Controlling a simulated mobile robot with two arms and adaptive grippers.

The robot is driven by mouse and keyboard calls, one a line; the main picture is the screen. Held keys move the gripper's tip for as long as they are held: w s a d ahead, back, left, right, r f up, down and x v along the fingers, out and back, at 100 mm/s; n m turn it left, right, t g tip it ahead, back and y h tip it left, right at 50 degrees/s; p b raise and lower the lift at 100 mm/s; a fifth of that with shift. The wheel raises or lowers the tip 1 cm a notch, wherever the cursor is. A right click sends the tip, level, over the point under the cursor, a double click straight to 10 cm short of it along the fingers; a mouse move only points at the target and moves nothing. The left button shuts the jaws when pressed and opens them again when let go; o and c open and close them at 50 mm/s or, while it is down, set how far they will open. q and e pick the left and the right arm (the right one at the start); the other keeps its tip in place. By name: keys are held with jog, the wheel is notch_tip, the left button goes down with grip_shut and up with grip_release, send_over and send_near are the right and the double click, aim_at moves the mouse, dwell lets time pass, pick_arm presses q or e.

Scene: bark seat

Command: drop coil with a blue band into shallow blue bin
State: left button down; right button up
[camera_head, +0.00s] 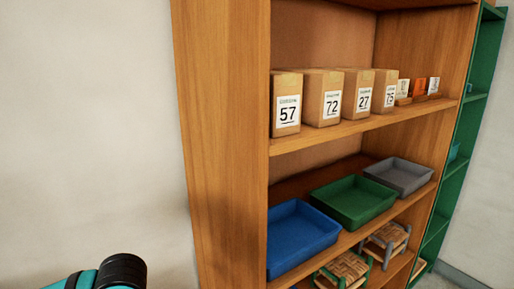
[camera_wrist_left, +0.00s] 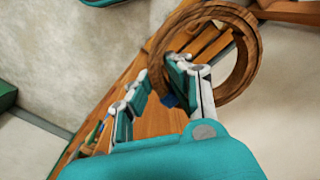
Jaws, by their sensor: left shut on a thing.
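The coil (camera_wrist_left: 247,65) is a thick brown ring in the left wrist view, with a bit of its blue band (camera_wrist_left: 168,100) showing beside the fingers. My left gripper (camera_wrist_left: 158,76) is shut on the coil's near side; the fingers partly hide the held part. The shallow blue bin (camera_head: 300,236) sits at the left end of the shelf below the boxes in the head view, and its visible inside is empty. My left gripper and the coil are outside the head view. My right gripper is in neither view.
A green bin (camera_head: 352,201) and a grey bin (camera_head: 401,176) stand right of the blue one. Numbered boxes (camera_head: 322,98) stand on the shelf above. Wooden stools (camera_head: 345,268) are below. The bookcase's side panel (camera_head: 225,150) stands left of the bins.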

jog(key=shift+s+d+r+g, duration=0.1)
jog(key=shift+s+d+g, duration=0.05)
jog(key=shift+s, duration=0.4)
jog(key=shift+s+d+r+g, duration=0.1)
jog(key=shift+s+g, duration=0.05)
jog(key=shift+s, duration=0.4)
